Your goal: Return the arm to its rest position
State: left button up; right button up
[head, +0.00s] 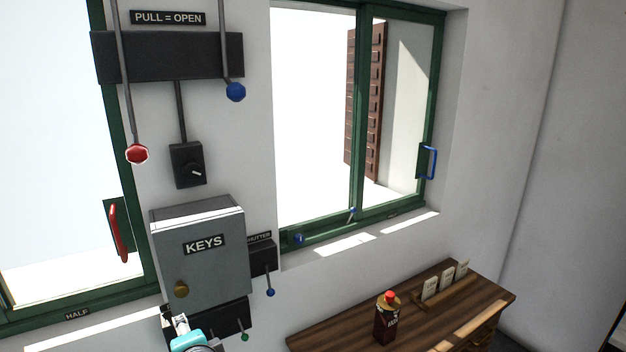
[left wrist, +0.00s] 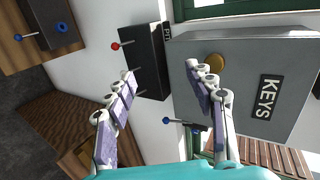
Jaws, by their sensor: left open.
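My left gripper (head: 178,322) shows at the bottom of the head view, in front of the dark box (head: 232,317) under the grey KEYS cabinet (head: 198,262). In the left wrist view my left gripper (left wrist: 161,72) has its two fingers spread apart with nothing between them. Beyond them are a black box (left wrist: 145,62) with a red-knobbed lever (left wrist: 116,46) and the KEYS cabinet with its brass knob (left wrist: 216,62). Whether a fingertip touches the cabinet or box cannot be told. My right gripper is in neither view.
A SHUTTER box (head: 262,258) with a blue-knobbed lever (head: 270,292) is right of the cabinet. Red (head: 137,154) and blue (head: 235,92) pulls hang above. Green-framed windows flank the cabinet.

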pick_arm(q)
jog(key=s+d+f+n+g+h+b, duration=0.1)
jog(key=s+d+f+n+h+b, duration=0.1)
jog(key=f, duration=0.7)
jog(key=s+d+f+n+g+h+b, duration=0.1)
jog(key=s+f+n+b, duration=0.4)
jog(key=f, duration=0.5)
jog(key=s+d+f+n+h+b, duration=0.3)
jog(key=f+b, duration=0.3)
jog(key=f, duration=0.4)
jog(key=shift+s+d+f+n+g+h, duration=0.15)
jog(key=shift+s+d+n+g+h, duration=0.2)
jog(key=shift+d, duration=0.25)
